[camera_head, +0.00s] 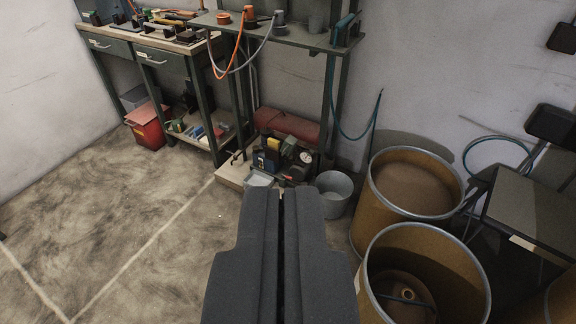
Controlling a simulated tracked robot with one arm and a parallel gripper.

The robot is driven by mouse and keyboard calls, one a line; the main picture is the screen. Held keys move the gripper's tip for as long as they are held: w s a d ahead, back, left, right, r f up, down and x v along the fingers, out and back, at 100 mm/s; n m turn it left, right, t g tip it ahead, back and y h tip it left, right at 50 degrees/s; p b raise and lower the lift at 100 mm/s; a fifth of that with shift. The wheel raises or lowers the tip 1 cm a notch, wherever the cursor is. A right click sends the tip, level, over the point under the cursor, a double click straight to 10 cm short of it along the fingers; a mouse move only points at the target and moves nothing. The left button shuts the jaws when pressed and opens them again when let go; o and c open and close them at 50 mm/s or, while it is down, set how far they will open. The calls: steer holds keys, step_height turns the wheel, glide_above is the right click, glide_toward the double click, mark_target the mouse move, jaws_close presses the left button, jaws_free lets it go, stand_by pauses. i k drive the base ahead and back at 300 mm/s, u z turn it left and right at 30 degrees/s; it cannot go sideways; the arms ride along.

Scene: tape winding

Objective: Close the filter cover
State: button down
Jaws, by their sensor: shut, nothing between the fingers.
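My gripper (281,192) is shut and empty, pointing away from the camera at the lower middle of the view. Past its tips, apart from it, a small compressor-like machine (288,158) with a round dial and a red tank (287,126) stands low against the wall. No part is clearly recognisable as a filter cover. The fingers hide part of the floor in front of the machine.
A workbench (150,50) with tools stands back left, with a red bin (147,124) below. A grey bucket (333,193) and two open drums (413,184) (424,277) stand to the right. A shelf (285,33) carries hanging hoses. The left floor is clear.

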mark_target(289, 143)
steer(key=u, duration=0.35)
steer(key=i, duration=1.85)
steer(key=z, duration=0.25)
